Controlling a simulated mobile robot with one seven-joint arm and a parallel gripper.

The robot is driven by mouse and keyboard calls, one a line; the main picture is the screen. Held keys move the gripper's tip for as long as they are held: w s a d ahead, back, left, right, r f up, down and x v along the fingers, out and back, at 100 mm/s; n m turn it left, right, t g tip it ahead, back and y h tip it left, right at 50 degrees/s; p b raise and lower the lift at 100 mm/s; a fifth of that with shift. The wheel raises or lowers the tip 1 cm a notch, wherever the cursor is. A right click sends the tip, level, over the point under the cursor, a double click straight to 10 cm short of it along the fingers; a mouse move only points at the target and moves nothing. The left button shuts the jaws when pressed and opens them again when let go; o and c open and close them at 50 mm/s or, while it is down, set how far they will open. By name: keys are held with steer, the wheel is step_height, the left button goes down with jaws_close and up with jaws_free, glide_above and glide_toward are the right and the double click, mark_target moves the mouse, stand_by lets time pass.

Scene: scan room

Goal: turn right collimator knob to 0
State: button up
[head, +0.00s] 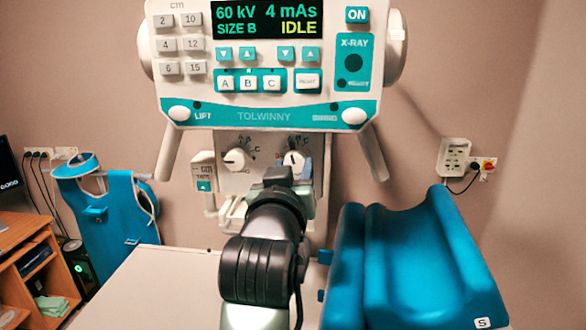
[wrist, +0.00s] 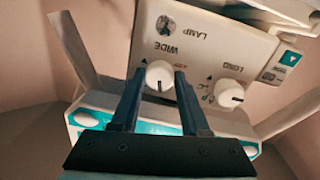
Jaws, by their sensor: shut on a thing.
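The right collimator knob (head: 293,160) is white and round with a dark pointer line, on the pale collimator panel (head: 263,178) under the console. In the upside-down wrist view the knob (wrist: 159,76) sits between the two dark fingers of my gripper (wrist: 159,73), which is shut on it. The pointer line there runs toward the bottom of the picture, and the lettering "WIDE" lies beyond the knob. The scale marks are too small or covered to read. In the head view my arm and gripper (head: 290,174) hide the area just below the knob.
The left knob (head: 238,159) is close beside it; the wrist view labels it "LONG" (wrist: 229,92). The console (head: 262,112) overhangs the panel and reads "IDLE". A white table (head: 160,285) lies below, with a blue cushion (head: 410,260) to the right. A blue apron (head: 110,220) hangs left.

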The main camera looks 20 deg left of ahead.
jaws_close()
steer(key=shift+n, duration=0.3)
steer(key=n, duration=0.5)
steer(key=shift+d+n, duration=0.15)
steer(key=shift+n, duration=0.15)
steer(key=n+b, duration=0.1)
steer(key=n, duration=0.3)
steer(key=shift+n, duration=2.1)
